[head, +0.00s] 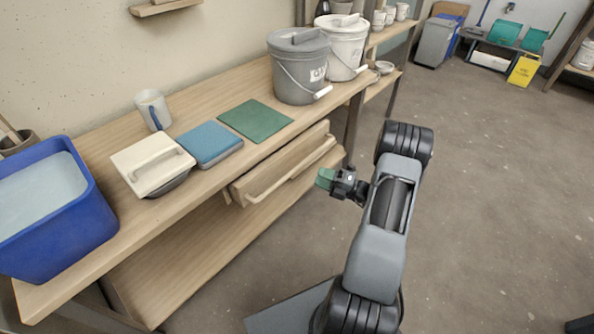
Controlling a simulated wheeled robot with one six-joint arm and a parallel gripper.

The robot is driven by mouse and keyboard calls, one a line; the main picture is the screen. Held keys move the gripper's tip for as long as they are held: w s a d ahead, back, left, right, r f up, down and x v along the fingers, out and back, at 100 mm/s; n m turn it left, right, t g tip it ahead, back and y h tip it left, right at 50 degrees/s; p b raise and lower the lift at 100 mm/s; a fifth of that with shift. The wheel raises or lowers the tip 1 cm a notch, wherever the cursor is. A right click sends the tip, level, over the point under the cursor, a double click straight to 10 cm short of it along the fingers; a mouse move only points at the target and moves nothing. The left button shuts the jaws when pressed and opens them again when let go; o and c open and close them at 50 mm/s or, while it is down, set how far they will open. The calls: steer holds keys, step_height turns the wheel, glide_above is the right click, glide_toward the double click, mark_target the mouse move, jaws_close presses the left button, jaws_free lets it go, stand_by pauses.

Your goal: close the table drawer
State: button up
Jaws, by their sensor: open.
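The table drawer (255,174) sits under the front edge of the wooden table (90,160). It is pulled out part of the way, and the top edge of its front shows past the tabletop. A long pale bar handle (290,172) runs along the drawer front. My gripper (325,179) is to the right of the drawer, apart from the handle, with greenish fingertips pointing left toward it. It is open and appears empty. The inside of the drawer is mostly hidden.
On the tabletop are a blue tub (60,235), a cream lidded container (152,165), a blue sponge-like block (209,144), a green mat (255,120), a mug (152,110), a grey bucket (298,75) and a white bucket (345,45). A lower shelf (190,260) runs beneath.

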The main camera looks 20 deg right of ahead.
mark_target(297, 166)
steer(key=b+x, duration=0.1)
steer(key=x, duration=0.8)
steer(key=shift+b, duration=0.4)
jaws_close()
